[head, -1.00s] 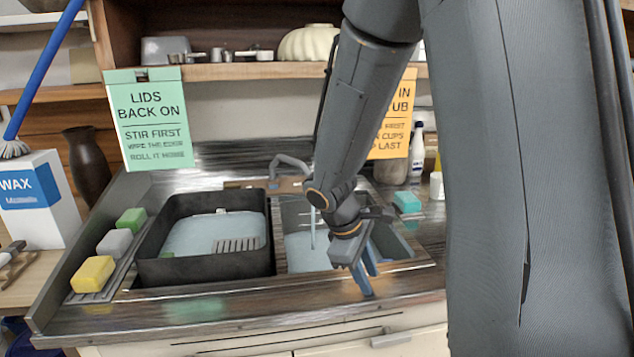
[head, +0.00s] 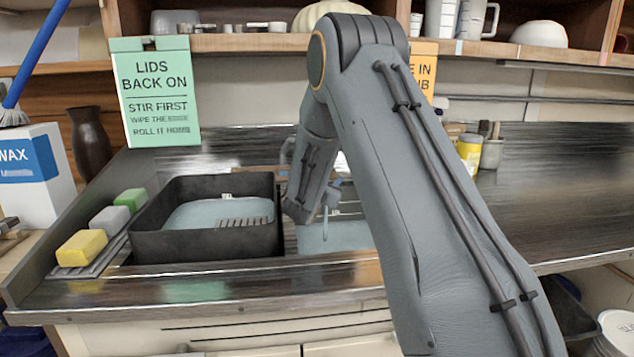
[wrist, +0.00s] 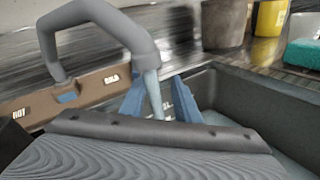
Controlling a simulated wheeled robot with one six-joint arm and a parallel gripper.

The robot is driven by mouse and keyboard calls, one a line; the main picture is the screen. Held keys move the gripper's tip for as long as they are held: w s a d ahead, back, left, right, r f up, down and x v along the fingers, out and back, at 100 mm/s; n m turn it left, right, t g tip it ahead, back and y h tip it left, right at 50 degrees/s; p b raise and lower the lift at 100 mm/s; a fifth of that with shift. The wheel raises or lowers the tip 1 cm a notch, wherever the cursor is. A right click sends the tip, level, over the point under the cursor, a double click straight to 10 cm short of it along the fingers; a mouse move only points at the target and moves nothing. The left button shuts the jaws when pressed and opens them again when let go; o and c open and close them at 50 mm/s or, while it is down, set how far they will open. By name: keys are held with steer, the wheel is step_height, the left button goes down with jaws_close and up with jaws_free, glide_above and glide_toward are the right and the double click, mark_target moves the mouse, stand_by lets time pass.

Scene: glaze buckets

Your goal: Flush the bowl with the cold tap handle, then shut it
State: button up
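The grey tap spout (wrist: 100,25) arches over its brown base plate (wrist: 85,92), which carries HOT and COLD labels. I cannot make out the cold handle. A pale stream of water (wrist: 154,95) falls from the spout, and it also shows in the head view (head: 325,222). The sink bowl (head: 335,238) under it holds pale blue water; my arm hides part of it. My gripper (wrist: 156,92) shows two blue fingers, apart, one on each side of the stream in the picture, with nothing held between them. In the head view its fingertips are not clear.
A black tub (head: 207,245) with pale liquid stands left of the bowl. Yellow, grey and green sponges (head: 82,248) lie further left. A green sign (head: 155,92) hangs behind. A yellow container (head: 469,152) stands at the back right; the counter (head: 560,190) right of it is clear.

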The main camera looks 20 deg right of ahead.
steer(key=shift+n+t+y, duration=0.4)
steer(key=shift+n+t, duration=0.5)
steer(key=shift+w+d, duration=0.25)
steer(key=shift+w, duration=1.4)
steer(key=shift+w+d, duration=0.3)
steer(key=shift+w, duration=1.35)
steer(key=shift+w+d, duration=0.25)
steer(key=shift+w, duration=1.4)
jaws_close()
